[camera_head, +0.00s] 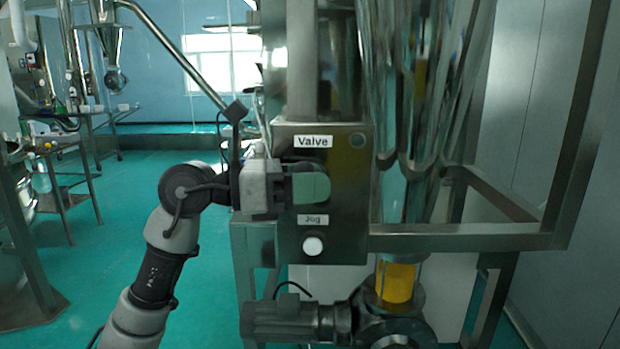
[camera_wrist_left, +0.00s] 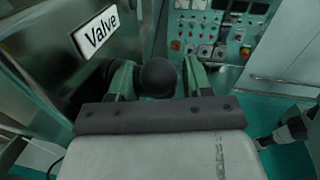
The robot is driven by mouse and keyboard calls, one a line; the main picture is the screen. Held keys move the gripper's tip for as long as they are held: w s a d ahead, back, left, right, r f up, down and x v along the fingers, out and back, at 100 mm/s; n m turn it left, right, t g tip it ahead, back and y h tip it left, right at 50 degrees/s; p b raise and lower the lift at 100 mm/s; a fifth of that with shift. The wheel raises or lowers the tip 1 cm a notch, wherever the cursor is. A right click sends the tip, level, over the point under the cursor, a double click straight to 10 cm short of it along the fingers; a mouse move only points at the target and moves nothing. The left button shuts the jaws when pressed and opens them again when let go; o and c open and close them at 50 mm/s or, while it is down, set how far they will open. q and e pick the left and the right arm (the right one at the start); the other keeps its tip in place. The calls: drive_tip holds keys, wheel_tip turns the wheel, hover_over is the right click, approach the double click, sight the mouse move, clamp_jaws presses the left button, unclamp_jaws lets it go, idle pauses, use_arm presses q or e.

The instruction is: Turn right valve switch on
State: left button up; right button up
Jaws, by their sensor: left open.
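The steel control box (camera_head: 350,215) carries a label reading "Valve" (camera_head: 308,141), also seen in the left wrist view (camera_wrist_left: 95,32). My left gripper (camera_head: 310,186) is at the box face just below this label and hides what lies behind it in the head view. In the left wrist view, a round black knob (camera_wrist_left: 158,77), apparently the valve switch, sits between the two open fingers of my left gripper (camera_wrist_left: 158,85). Whether the fingers touch it I cannot tell. My right gripper is not in view.
Below my gripper are a "Jog" label (camera_head: 313,219) and a white round button (camera_head: 313,246). A steel frame bar (camera_head: 460,239) runs right from the box. A motor (camera_head: 285,319) sits underneath. Open green floor (camera_head: 130,200) lies to the left.

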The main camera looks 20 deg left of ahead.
use_arm(q)
drive_tip(key=shift+c, duration=0.3)
drive_tip(key=c, duration=0.9)
drive_tip(key=shift+o, duration=0.2)
drive_tip(key=shift+r+g+y+p, duration=0.3)
drive_tip(key=shift+g+y+p, duration=0.1)
drive_tip(key=shift+y+p, duration=0.6)
drive_tip(key=g+y+p, duration=0.1)
drive_tip(key=y+p, duration=0.2)
drive_tip(key=p, duration=0.1)
drive_tip(key=shift+d+r+m+y, duration=0.1)
drive_tip(key=shift+d+m+y, duration=0.05)
drive_tip(key=shift+m+y, duration=0.25)
drive_tip(key=g+y+p, duration=0.1)
drive_tip(key=y+p, duration=0.1)
drive_tip(key=y, duration=0.1)
drive_tip(key=shift+d+g+p, duration=0.1)
drive_tip(key=shift+g+p, duration=0.2)
drive_tip(key=shift+p, duration=0.05)
drive_tip(key=shift+f+m+g+y+p, duration=0.2)
drive_tip(key=shift+y+p, duration=0.1)
drive_tip(key=shift+y, duration=0.25)
drive_tip(key=shift+f+m+g+y+p, duration=0.1)
drive_tip(key=shift+g+y+p, duration=0.15)
drive_tip(key=shift+y, duration=0.3)
drive_tip(key=shift+f, duration=0.1)
